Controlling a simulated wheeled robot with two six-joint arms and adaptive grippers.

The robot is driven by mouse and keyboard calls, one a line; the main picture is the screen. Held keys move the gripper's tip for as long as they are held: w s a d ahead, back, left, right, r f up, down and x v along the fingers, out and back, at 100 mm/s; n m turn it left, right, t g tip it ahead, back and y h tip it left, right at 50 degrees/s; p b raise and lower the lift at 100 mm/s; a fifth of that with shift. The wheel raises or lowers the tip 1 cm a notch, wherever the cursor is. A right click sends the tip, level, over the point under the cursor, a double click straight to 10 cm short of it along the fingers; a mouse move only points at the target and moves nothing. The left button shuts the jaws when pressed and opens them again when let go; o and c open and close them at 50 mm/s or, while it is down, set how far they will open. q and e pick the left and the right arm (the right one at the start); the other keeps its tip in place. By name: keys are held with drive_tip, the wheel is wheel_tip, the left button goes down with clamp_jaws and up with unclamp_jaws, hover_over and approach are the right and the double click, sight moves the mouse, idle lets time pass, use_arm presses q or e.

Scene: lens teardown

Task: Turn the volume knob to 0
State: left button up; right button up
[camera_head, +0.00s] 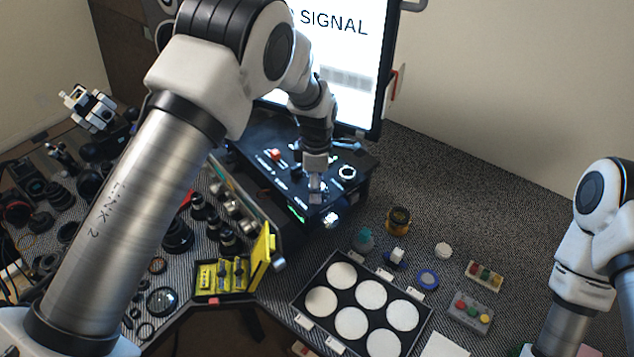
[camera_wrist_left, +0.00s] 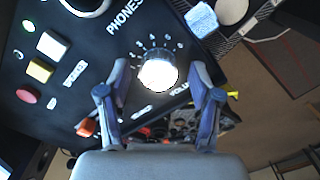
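The black control box (camera_head: 262,160) stands on the desk below the screen. Its volume knob (camera_wrist_left: 158,74) is a bright white round cap with a ring of small numbers around it, and a partly hidden "VOLU..." label lies beside it. I cannot make out where the knob points. My left gripper (camera_head: 316,192) is over the front right part of the box. In the left wrist view, its two fingers (camera_wrist_left: 160,85) are apart, one on each side of the knob, with gaps showing. The knob is not distinct in the head view. My right arm shows at the right, its gripper out of frame.
A red button (camera_wrist_left: 26,96), a yellow button (camera_wrist_left: 40,71) and a white button (camera_wrist_left: 51,45) sit on the panel. A pale cube (camera_wrist_left: 201,19) is near its edge. A tray of white discs (camera_head: 317,279) and a yellow case (camera_head: 262,258) stand nearby.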

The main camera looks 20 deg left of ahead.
use_arm(q)
drive_tip(key=shift+r, duration=0.1)
wheel_tip(320, 180, up, 12)
idle(0.5)
